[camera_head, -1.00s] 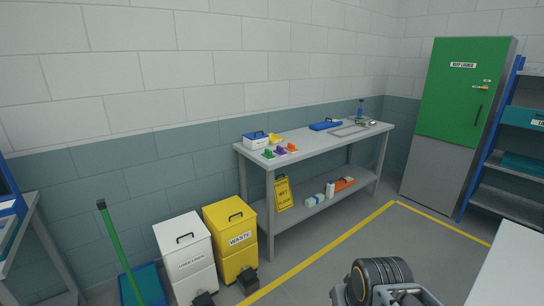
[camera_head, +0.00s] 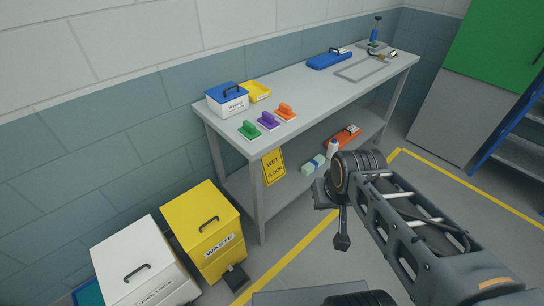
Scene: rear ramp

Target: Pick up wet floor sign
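The yellow wet floor sign (camera_head: 273,168) stands at the left end of the grey workbench, below the tabletop's front edge. Its dark lettering faces me. The tabletop edge hides its top, and I cannot tell what it rests on or hangs from. My gripper (camera_head: 342,240) shows only as a small dark part pointing down at the end of my arm. It is to the right of the sign and lower in the picture, apart from it. Its fingers are too small and dark to read.
The grey workbench (camera_head: 310,88) bears a blue-lidded box (camera_head: 228,100), coloured brushes and a blue case (camera_head: 328,59). Its lower shelf holds a bottle and an orange item (camera_head: 346,136). A yellow waste bin (camera_head: 208,228) and a white bin (camera_head: 140,270) stand at left. Floor before the bench is partly clear.

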